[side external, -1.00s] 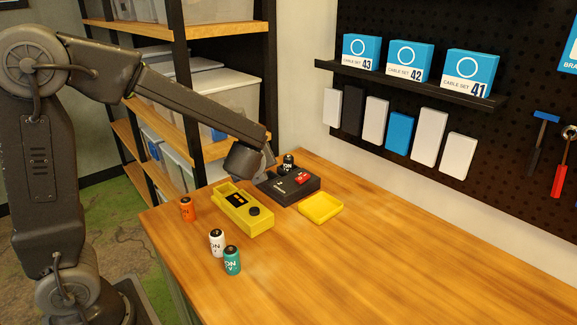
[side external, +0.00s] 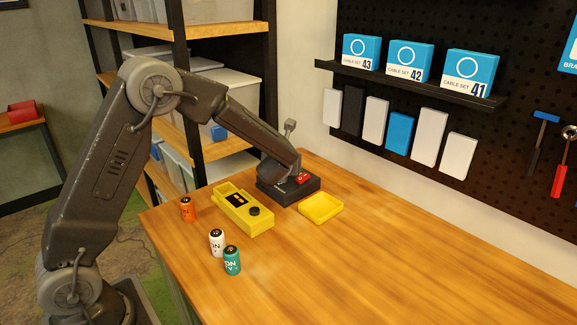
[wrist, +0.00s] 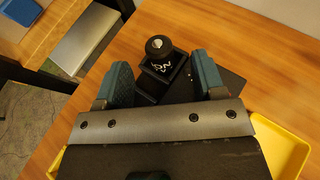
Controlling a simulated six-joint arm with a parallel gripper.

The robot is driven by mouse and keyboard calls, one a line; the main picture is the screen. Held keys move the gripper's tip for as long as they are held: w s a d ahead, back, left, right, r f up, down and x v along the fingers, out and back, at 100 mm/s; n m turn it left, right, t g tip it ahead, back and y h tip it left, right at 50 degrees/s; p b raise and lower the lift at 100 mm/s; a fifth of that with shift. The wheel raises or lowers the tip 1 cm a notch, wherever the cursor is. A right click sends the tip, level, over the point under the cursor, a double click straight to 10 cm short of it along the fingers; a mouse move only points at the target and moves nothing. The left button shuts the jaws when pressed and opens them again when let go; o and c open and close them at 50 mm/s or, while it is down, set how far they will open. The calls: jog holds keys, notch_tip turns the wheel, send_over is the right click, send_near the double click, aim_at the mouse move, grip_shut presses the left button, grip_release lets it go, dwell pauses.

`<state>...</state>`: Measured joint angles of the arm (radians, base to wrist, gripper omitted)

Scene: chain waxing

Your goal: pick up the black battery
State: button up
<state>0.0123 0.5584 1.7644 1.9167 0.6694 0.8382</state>
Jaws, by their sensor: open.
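The black battery (wrist: 158,47) stands upright at the black box (wrist: 225,80), between my two finger pads and slightly beyond them in the wrist view. Its lower part appears to sit at a dark block on the box; whether it is seated in it I cannot tell. My gripper (wrist: 163,76) is open, with a teal pad on each side of the battery and gaps visible. In the side view the black box (side external: 290,191) with a red part shows under my arm's end, which hides the battery and my fingertips.
A yellow case (side external: 243,212) and a yellow tray (side external: 321,207) lie close to the box. Orange (side external: 187,210), white (side external: 217,243) and teal (side external: 232,261) batteries stand near the left edge of the wooden table (side external: 400,265). The pegboard wall is behind; the table's right side is clear.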

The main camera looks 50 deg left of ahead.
jog(key=x, duration=0.5)
jog(key=shift+s+f, duration=0.1)
jog(key=shift+s, duration=0.05)
jog(key=shift+c, duration=0.4)
jog(key=c, duration=1)
jog(key=shift+r, duration=0.2)
